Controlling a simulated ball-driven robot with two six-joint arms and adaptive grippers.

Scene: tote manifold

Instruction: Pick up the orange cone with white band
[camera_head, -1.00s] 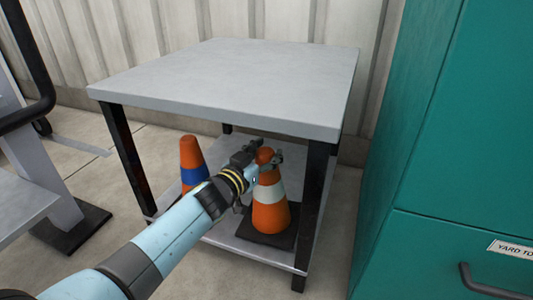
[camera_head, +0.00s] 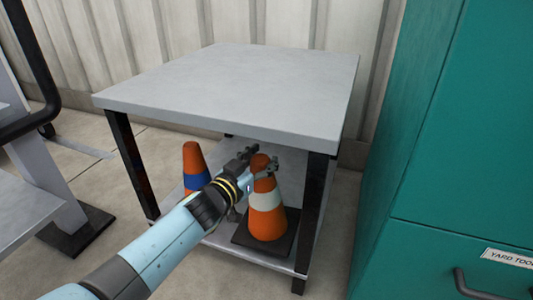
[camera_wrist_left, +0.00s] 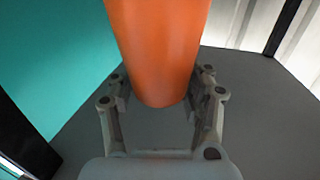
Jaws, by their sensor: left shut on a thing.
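The orange cone with white band (camera_head: 267,222) stands upright on its dark square base on the lower shelf of the grey table. My left gripper (camera_head: 263,160) reaches in from the left under the tabletop and is shut on the cone's upper end. In the left wrist view the cone's plain orange top (camera_wrist_left: 158,50) sits between the two fingers of the left gripper (camera_wrist_left: 163,82). The cone's base appears to rest on the shelf. My right gripper is not in view.
An orange cone with a blue band (camera_head: 194,160) stands behind my left arm on the same shelf. The grey tabletop (camera_head: 240,85) overhangs the gripper, and a black table leg (camera_head: 314,205) is close right of the cone. A teal cabinet (camera_head: 440,150) stands at the right.

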